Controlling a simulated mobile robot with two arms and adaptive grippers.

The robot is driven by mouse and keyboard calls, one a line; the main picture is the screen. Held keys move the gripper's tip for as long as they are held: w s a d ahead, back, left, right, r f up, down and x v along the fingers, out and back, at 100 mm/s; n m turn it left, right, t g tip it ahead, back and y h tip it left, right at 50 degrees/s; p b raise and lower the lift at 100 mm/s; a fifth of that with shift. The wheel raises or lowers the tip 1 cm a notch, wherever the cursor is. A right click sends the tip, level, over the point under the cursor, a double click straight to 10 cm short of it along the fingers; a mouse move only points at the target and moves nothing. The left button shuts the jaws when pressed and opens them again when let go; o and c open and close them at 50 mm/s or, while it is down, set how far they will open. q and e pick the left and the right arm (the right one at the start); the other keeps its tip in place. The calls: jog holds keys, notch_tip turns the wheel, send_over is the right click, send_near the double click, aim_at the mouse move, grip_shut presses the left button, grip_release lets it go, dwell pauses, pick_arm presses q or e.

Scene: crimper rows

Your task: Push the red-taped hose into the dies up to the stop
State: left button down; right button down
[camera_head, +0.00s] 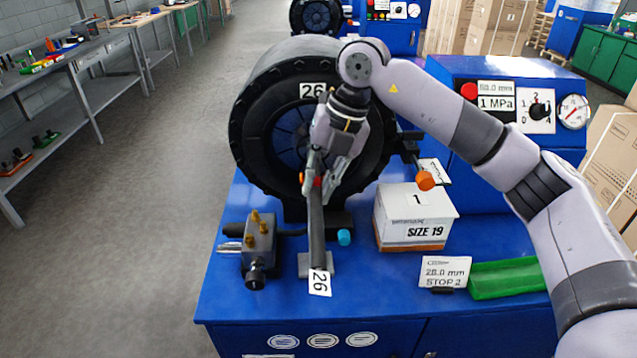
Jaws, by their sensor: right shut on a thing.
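The hose (316,225) is a dark tube with a white tag marked 26 at its near end. A small patch of red shows on it at my right gripper (322,180), which is shut on the hose near its far end. The crimper (254,118) is a large black ring labelled 26, with the dies around its dark centre opening (289,138). The hose's far end points toward this opening. My gripper and wrist partly hide the opening, so I cannot tell whether the hose end is inside the dies. My left gripper is not in view.
The hose's near end is above a grey block (303,266) on the blue bench (385,295). Left stands a grey device with brass fittings (258,245). Right are a SIZE 19 box (415,215), a STOP 2 card (445,271), a green tray (508,278) and a control panel (505,75).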

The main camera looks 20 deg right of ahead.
jog(key=shift+f+b, duration=0.3)
jog(key=shift+f, duration=0.05)
dwell(0.3)
jog(key=c, duration=1.4)
grip_release()
jog(key=shift+c, duration=0.2)
jog(key=o, duration=1.2)
jog(key=p+v, duration=0.4)
jog(key=v, duration=0.3)
